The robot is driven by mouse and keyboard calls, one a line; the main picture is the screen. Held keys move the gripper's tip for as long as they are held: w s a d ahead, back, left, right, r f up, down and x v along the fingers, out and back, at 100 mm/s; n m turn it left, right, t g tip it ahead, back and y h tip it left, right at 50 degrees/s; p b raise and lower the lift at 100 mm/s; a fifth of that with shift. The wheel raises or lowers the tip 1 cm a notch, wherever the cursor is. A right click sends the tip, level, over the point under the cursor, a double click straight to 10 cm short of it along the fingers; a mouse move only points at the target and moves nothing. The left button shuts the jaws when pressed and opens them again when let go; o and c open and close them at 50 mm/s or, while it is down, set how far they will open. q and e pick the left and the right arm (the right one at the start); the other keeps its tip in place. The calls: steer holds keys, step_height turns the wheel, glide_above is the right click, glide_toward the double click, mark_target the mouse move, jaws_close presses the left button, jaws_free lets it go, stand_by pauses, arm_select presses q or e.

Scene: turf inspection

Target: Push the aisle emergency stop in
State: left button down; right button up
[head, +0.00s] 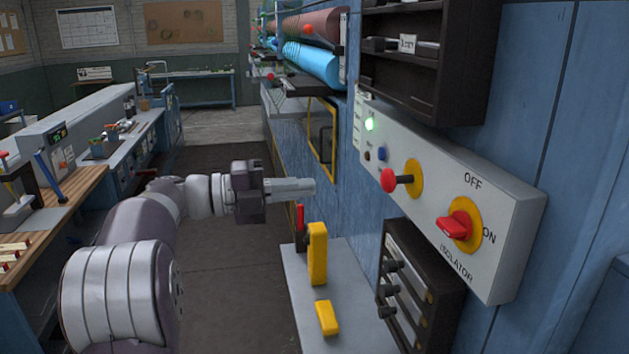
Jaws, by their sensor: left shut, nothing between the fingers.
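The emergency stop is a red mushroom button (389,180) on a dark stem. It stands out from a round yellow plate (413,179) on the grey wall panel (500,200) at the right. My left gripper (312,187) is shut and empty, its fingertips pointing right. In the picture it is left of the red button at about the same height, with a clear gap between them. I cannot tell the exact depth between them. My right gripper does not show.
A red isolator switch (455,226) on a yellow plate sits right of the button. A dark shelf (430,85) is above. A ledge (350,290) with yellow blocks and a dark rack (405,280) are below. The aisle is open.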

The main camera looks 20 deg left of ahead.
mark_target(383, 181)
arm_select(q)
steer(key=p+x, duration=0.5)
steer(key=x, duration=0.6)
steer(key=shift+r, duration=0.2)
steer(key=shift+d+f, duration=0.1)
steer(key=shift+d, duration=0.3)
steer(key=shift+w, duration=0.1)
steer(key=shift+a+f, duration=0.1)
steer(key=shift+a, duration=0.05)
